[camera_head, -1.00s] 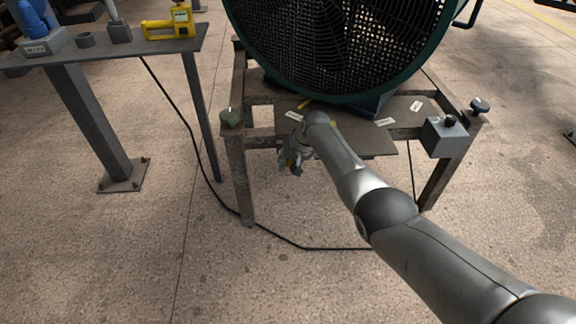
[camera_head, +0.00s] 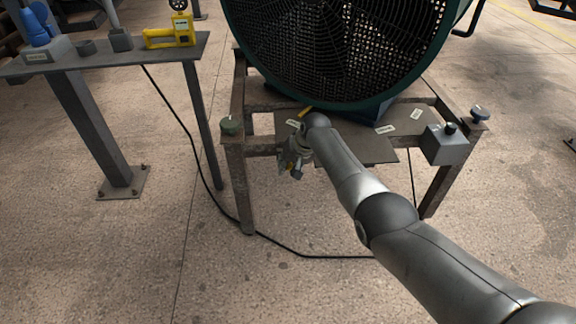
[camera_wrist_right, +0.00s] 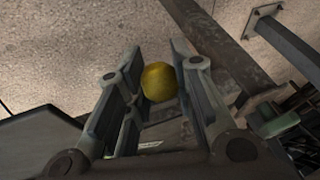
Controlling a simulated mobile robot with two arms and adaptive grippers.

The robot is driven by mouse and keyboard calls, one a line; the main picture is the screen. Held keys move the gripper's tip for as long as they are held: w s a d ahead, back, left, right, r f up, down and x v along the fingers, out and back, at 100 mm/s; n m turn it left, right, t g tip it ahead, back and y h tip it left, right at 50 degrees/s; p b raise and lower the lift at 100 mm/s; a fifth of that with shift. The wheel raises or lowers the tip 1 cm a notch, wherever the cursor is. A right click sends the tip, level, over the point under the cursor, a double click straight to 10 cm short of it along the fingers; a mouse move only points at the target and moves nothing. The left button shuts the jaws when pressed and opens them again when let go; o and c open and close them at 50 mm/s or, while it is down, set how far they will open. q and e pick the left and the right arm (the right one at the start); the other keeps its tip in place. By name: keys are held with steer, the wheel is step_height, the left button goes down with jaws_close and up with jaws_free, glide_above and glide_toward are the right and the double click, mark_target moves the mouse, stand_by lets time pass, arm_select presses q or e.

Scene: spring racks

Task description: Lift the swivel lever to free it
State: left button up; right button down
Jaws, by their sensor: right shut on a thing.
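The swivel lever's round yellow knob (camera_wrist_right: 158,82) sits between the two fingers of my right gripper (camera_wrist_right: 156,58) in the right wrist view. The fingers are closed on it from both sides. In the head view my right gripper (camera_head: 293,166) is at the front edge of the fan stand, left of its middle, below the large green-rimmed fan. A small yellow piece (camera_head: 305,112) shows just above my wrist; I cannot tell whether it belongs to the lever. The lever's shaft and pivot are mostly hidden by my arm. My left gripper is not in view.
A side table (camera_head: 130,58) with a yellow tool (camera_head: 170,36) stands left. A black cable crosses the open floor.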

steer(key=c, duration=1.5)
jaws_free()
steer(key=shift+w+r, duration=0.35)
steer(key=shift+r, duration=0.1)
steer(key=shift+c, duration=0.2)
steer(key=o, duration=0.4)
steer(key=shift+s+f, duration=0.1)
steer(key=shift+f, duration=0.1)
steer(key=shift+c, duration=0.2)
steer(key=shift+f, duration=0.1)
steer(key=shift+s, duration=0.1)
steer(key=v, duration=1.2)
